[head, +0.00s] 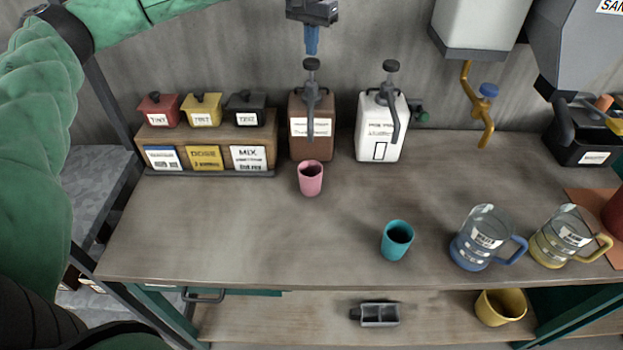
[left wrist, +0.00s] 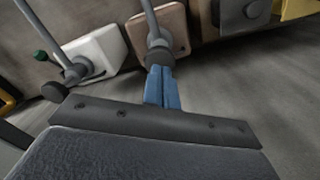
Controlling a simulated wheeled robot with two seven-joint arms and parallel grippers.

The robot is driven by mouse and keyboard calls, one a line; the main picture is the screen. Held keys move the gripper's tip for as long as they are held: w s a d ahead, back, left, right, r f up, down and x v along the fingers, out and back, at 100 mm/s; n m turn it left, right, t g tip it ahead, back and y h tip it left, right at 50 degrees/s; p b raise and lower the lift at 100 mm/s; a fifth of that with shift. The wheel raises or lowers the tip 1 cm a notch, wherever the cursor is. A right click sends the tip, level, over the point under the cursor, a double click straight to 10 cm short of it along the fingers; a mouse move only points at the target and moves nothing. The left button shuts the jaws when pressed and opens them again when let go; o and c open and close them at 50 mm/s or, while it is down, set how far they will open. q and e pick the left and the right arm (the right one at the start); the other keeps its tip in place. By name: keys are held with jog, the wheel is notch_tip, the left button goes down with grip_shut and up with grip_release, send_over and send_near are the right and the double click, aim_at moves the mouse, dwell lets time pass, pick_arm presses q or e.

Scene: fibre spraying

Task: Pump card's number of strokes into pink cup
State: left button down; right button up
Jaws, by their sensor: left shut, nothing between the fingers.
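The pink cup (head: 311,178) stands upright on the bench, just in front of the brown pump bottle (head: 309,143), under its spout. A white pump bottle (head: 382,140) stands to its right. My left gripper (head: 312,40) is shut and empty, with blue fingers pointing down above the brown bottle's dark pump head (head: 311,64). In the left wrist view its blue fingers (left wrist: 161,88) overlap the pump head; whether they touch it I cannot tell. Cards sit on the wooden rack: a yellow DOSE card (head: 205,157) and a white MIX card (head: 249,158); their small print is unreadable. My right gripper is not in view.
Red, yellow and black lidded boxes (head: 201,110) top the rack. A teal cup (head: 397,240), a blue-handled jug (head: 483,238) and a yellow-handled jug (head: 565,236) stand at the front and right. A wall dispenser with a yellow pipe (head: 466,90) hangs behind. The left front of the bench is clear.

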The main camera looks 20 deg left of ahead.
aim_at(312, 61)
pick_arm(q)
jog(key=shift+f, duration=0.3)
dwell(0.4)
jog(key=shift+f+b, duration=0.4)
jog(key=shift+b, duration=0.1)
jog(key=shift+f, duration=0.3)
jog(key=shift+f+b, duration=1.2)
jog(key=shift+f, duration=0.15)
jog(key=shift+r, duration=0.2)
jog(key=shift+r+p, duration=0.45)
jog(key=shift+r, duration=1.7)
jog(key=shift+f, duration=0.15)
